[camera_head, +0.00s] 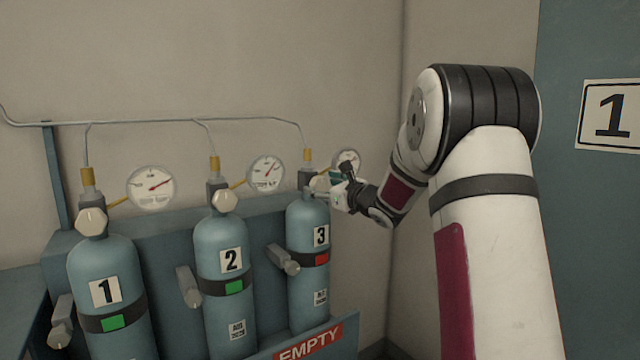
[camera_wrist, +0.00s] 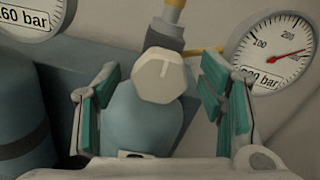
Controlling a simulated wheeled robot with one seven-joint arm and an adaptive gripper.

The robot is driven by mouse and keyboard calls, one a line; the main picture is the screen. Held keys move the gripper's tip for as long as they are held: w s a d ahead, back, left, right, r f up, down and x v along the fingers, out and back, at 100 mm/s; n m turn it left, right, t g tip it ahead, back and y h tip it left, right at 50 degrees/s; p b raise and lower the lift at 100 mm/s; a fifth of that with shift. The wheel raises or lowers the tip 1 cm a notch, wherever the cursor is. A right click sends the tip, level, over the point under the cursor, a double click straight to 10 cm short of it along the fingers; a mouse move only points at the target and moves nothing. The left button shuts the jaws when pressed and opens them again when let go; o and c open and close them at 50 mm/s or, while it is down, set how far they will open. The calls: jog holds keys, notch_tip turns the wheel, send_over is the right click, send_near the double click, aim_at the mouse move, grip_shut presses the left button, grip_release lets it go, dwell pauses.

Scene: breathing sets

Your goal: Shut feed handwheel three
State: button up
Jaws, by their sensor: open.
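Cylinder three (camera_head: 308,262) is a blue bottle with a black band and a red tag, at the right of the row. Its feed handwheel (camera_wrist: 160,76) is a pale faceted knob with a short line on its face, clear in the wrist view. In the head view the handwheel is mostly hidden by my gripper (camera_head: 336,190), which is at the cylinder's top from the right. In the wrist view my gripper's green-padded fingers are open, one on each side of the handwheel, with visible gaps.
Cylinders one (camera_head: 108,265) and two (camera_head: 222,262), with green tags, stand to the left. A gauge (camera_wrist: 274,50) is close to the right finger. A pipe (camera_head: 150,121) runs above. An EMPTY sign (camera_head: 310,343) is on the rack front. Walls close in behind and right.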

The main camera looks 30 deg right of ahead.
jog(key=shift+w, duration=0.9)
jog(key=c, duration=1.2)
jog(key=shift+o, duration=0.2)
jog(key=shift+m, duration=0.4)
